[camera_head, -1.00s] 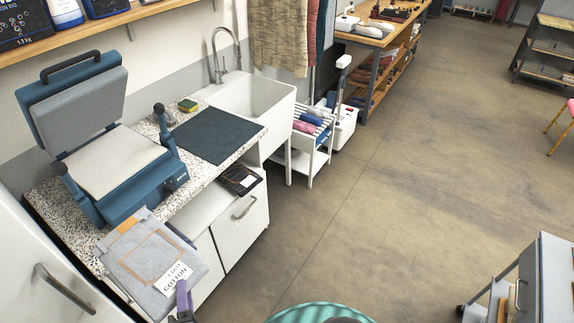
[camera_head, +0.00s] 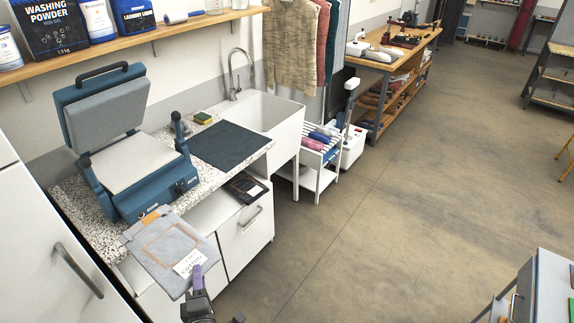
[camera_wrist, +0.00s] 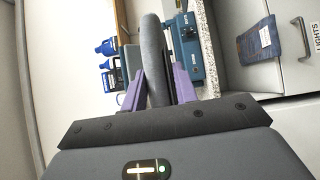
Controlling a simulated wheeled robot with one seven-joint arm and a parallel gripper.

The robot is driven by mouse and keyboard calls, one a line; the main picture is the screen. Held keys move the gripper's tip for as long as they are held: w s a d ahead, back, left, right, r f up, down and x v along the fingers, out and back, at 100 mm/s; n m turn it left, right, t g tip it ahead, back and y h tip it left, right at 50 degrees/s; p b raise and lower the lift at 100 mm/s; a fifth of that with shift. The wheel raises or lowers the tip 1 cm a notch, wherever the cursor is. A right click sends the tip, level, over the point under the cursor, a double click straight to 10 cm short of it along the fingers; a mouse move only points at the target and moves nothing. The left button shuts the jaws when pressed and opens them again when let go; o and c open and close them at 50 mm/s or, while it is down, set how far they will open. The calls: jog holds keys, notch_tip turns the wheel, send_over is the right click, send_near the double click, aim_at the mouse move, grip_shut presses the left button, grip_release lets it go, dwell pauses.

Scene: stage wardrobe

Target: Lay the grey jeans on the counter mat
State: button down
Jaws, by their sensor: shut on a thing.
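The grey jeans (camera_head: 167,258), folded flat with a white cotton label and an orange-brown stitched outline, are held in front of the counter's near end. My gripper (camera_head: 196,274) is shut on their near edge with purple fingers. In the wrist view my gripper (camera_wrist: 157,90) pinches the grey jeans (camera_wrist: 153,50), seen edge-on. The dark counter mat (camera_head: 230,145) lies flat and bare on the speckled counter, beyond the jeans and to their right, between the press and the sink.
A blue heat press (camera_head: 154,191) stands open on the counter (camera_head: 95,215), left of the mat. A green-yellow sponge (camera_head: 203,118) and the white sink (camera_head: 266,112) are behind the mat. A dark folded garment (camera_head: 247,190) lies in the open drawer below. A shelf (camera_head: 150,33) hangs above.

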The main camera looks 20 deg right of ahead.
jog(key=w+d+f, duration=0.3)
jog(key=w+d, duration=0.1)
jog(key=d, duration=0.2)
jog(key=w+d+f+n+y, duration=0.1)
jog(key=w+d+f, duration=0.3)
jog(key=w+d, duration=0.1)
jog(key=w+d+f+y, duration=0.1)
jog(key=w+d+f, duration=0.2)
jog(key=w+d, duration=0.2)
jog(key=d, duration=0.2)
jog(key=shift+d+f, duration=0.35)
jog(key=shift+d, duration=0.05)
jog(key=shift+f, duration=0.1)
